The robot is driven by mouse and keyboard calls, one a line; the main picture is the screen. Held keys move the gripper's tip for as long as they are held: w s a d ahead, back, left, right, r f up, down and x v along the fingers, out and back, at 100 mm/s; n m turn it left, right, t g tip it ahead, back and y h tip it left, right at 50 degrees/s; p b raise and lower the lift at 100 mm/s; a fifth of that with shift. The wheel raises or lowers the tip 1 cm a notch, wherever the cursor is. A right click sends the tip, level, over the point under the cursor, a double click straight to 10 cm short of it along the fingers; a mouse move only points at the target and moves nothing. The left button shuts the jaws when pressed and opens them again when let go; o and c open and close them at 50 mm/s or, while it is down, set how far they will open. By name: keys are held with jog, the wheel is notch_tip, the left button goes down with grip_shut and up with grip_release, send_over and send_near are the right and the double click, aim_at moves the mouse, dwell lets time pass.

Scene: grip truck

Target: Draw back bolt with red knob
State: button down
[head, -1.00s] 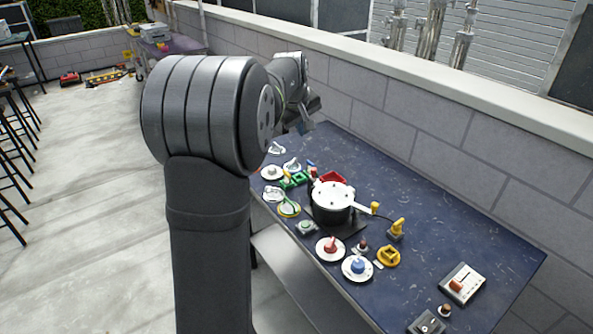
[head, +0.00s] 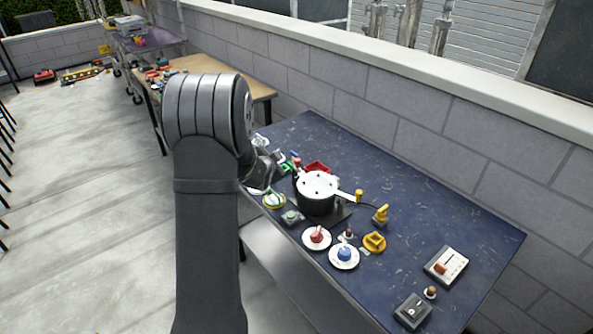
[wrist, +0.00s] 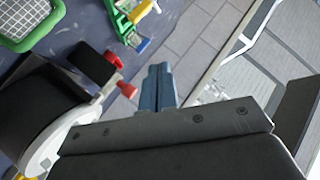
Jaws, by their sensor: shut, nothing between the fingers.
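In the wrist view a red knob (wrist: 127,90) on a short stem shows just left of my gripper's fingertips. I cannot tell how the bolt under the knob runs. My gripper (wrist: 158,72) is shut and empty, apart from the knob in the picture; the depth between them is unclear. In the head view a small red-topped part (head: 295,157) stands behind the pot (head: 316,200), possibly the same knob. My arm hides the gripper's fingertips there.
The white-lidded black pot fills the wrist view's left (wrist: 35,105). A green bracket (wrist: 128,18) and a green-rimmed grid (wrist: 30,22) lie near. On the blue table (head: 440,210) stand a red-handled dial (head: 316,236), a blue-knobbed dial (head: 344,255) and a switch box (head: 412,311).

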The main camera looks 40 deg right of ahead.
aim_at(296, 170)
jog(key=s+f+m+h, duration=0.1)
jog(key=m, duration=0.1)
jog(key=s+a+f+m+h, duration=0.1)
jog(key=s+m, duration=0.1)
jog(key=s+f+m+h, duration=0.1)
jog(key=m, duration=0.2)
jog(key=shift+s+a+f+h, duration=0.15)
jog(key=shift+s+h, duration=0.15)
jog(key=shift+s, duration=0.1)
jog(key=s+m+h, duration=0.1)
jog(key=s+a+m+h, duration=0.1)
jog(key=s+m, duration=0.1)
jog(key=s+m+h, duration=0.1)
jog(key=s+m, duration=0.1)
jog(key=shift+s+a+f+g, duration=0.2)
jog(key=shift+a+g, duration=0.2)
jog(key=x, duration=1)
